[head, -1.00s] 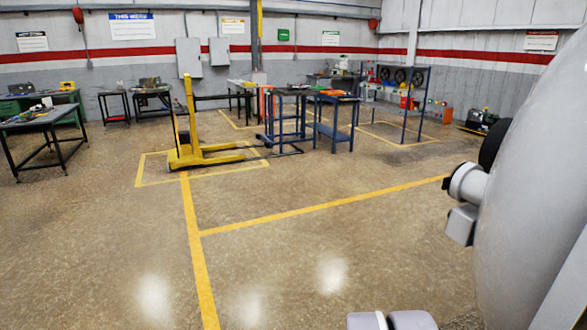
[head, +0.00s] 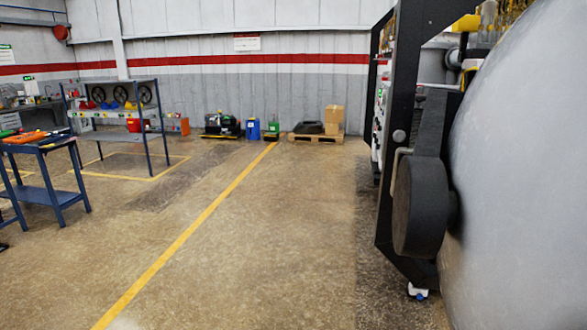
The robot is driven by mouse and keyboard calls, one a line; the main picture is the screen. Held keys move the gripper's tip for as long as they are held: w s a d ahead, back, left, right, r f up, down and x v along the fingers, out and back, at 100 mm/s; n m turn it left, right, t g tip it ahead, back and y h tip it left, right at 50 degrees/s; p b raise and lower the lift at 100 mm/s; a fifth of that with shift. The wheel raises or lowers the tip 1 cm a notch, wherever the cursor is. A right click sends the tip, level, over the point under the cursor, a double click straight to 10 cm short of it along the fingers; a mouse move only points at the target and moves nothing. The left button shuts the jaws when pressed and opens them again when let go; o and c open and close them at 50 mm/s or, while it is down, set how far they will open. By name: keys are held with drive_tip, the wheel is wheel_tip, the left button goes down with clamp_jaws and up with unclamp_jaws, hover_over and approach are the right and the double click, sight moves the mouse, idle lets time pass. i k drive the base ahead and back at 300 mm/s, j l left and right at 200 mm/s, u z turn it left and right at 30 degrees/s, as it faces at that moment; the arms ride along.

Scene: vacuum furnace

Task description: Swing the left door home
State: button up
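A large grey domed shell (head: 530,190) fills the right side of the head view. It looks like a furnace door seen from close by, but its outer edges run out of the picture. I cannot tell from this frame whether it is the left door or how far it stands open. A thick black round part (head: 420,205) sits against its left side, next to an upright black frame (head: 394,130). My gripper is not in view.
A yellow floor line (head: 190,235) crosses open concrete at centre and left. A blue cart (head: 50,190) and a blue-framed rack (head: 110,82) stand left. A pallet with boxes (head: 318,136) lies by the back wall. Equipment stands behind the black frame.

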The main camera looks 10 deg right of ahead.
sight(492, 186)
drive_tip(key=i+z, duration=0.4)
drive_tip(key=i+j+z, duration=0.2)
drive_tip(key=z, duration=0.2)
drive_tip(key=i+j+z, duration=0.2)
drive_tip(key=z, duration=0.2)
drive_tip(key=k+j+z, duration=0.1)
drive_tip(key=z, duration=0.35)
drive_tip(key=k+z, duration=0.15)
drive_tip(key=z, duration=0.3)
drive_tip(key=k+z, duration=0.1)
drive_tip(key=z, duration=0.35)
